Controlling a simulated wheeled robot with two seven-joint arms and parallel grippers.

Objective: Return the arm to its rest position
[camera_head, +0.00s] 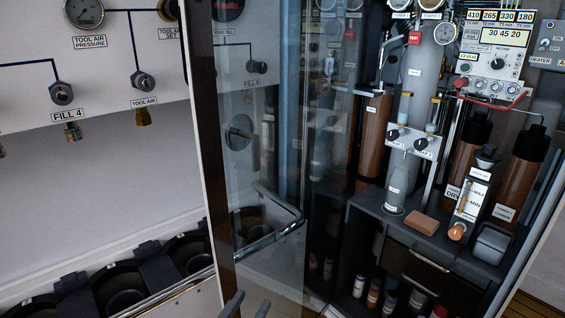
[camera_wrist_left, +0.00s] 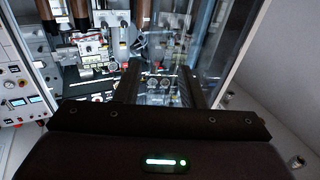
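My left gripper (camera_head: 252,297) shows only as two grey fingertips at the bottom edge of the head view, below the glass door's handle. In the left wrist view the two dark fingers of this gripper (camera_wrist_left: 162,80) stand apart with nothing visible held between them. The gripper is clear of the handle in the head view. The rest of my left arm is out of the picture. My right gripper and arm are in neither view.
A glass door (camera_head: 262,130) with a bar handle (camera_head: 270,238) stands open beside a cabinet holding cylinders, brown bottles and a control unit (camera_head: 492,62). A white fill panel (camera_head: 110,75) is at left. Black round holders (camera_head: 125,292) line the lower left.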

